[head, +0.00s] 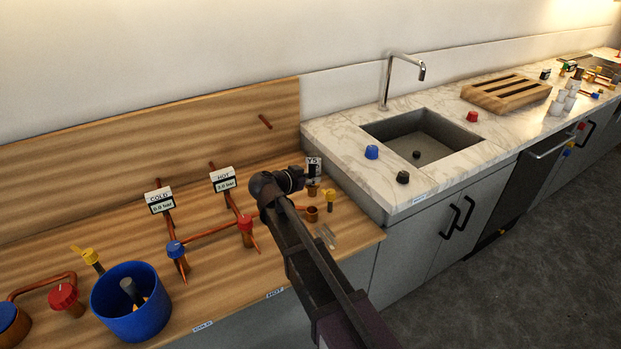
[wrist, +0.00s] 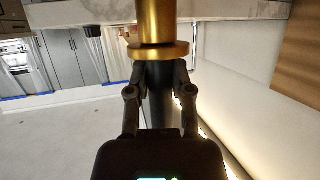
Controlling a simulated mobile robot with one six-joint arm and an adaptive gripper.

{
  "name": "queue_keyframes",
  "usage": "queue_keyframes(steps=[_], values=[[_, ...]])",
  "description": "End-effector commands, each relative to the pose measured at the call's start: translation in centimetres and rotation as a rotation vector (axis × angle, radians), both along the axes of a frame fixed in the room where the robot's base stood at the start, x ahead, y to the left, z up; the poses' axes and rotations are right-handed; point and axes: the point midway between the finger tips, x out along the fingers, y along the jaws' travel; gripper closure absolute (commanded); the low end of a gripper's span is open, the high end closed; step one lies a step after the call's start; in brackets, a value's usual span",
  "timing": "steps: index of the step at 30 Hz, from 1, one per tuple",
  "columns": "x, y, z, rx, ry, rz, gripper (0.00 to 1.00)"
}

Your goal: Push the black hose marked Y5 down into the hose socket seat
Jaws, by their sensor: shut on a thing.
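The black hose (head: 317,172) stands upright at the right part of the wooden counter, with a white Y5 tag (head: 314,161) at its top. My gripper (head: 303,178) reaches it from the left and is shut on it. In the wrist view, the two fingers of my gripper (wrist: 156,88) close on both sides of the dark hose (wrist: 158,78). A brass collar and tube, the hose socket seat (wrist: 158,52), meets the end of the hose right beyond the fingertips. How deep the hose sits in it cannot be told. The socket also shows under the hose in the head view (head: 313,190).
A short copper cup (head: 312,214) and a yellow-topped valve (head: 330,200) stand close in front. The HOT gauge (head: 224,179), copper pipes and a red valve (head: 245,224) are to the left. The marble counter with the sink (head: 425,140) begins to the right.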

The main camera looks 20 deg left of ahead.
Motion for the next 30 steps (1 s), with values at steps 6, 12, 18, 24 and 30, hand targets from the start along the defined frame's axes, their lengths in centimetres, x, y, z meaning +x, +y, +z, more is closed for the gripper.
queue_keyframes(steps=[6, 12, 18, 24, 30], values=[[0.01, 0.01, 0.01, 0.0, 0.0, 0.0, 1.0], [0.0, 0.01, 0.01, 0.0, 0.0, 0.0, 1.0], [-0.01, 0.02, -0.02, 0.0, 0.0, 0.0, 1.0], [-0.02, 0.03, -0.3, 0.0, 0.0, 0.0, 1.0], [-0.02, 0.04, -0.67, 0.0, 0.0, 0.0, 1.0]])
